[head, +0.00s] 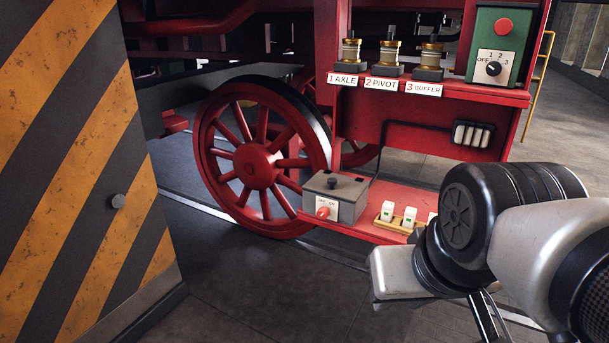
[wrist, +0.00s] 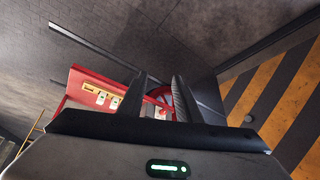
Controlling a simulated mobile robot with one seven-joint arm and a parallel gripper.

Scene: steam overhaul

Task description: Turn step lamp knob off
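A grey box (head: 336,195) sits on the red step at the bottom of the locomotive frame in the head view. Its front has a white plate with small OFF and ON marks and a red knob (head: 324,212). I cannot tell which mark the knob points to. A lamp with several pale bars (head: 473,134) is fixed on the red panel above. My gripper (wrist: 159,92) is open and empty in the wrist view, its two fingers apart. In the head view it is low at the right, apart from the box, and partly hidden by my arm.
A red spoked wheel (head: 258,165) stands left of the box. White switches (head: 387,211) sit on a yellow strip to its right. A green box with a black dial (head: 493,69) is above. A striped panel (head: 75,150) fills the left. Floor in front is clear.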

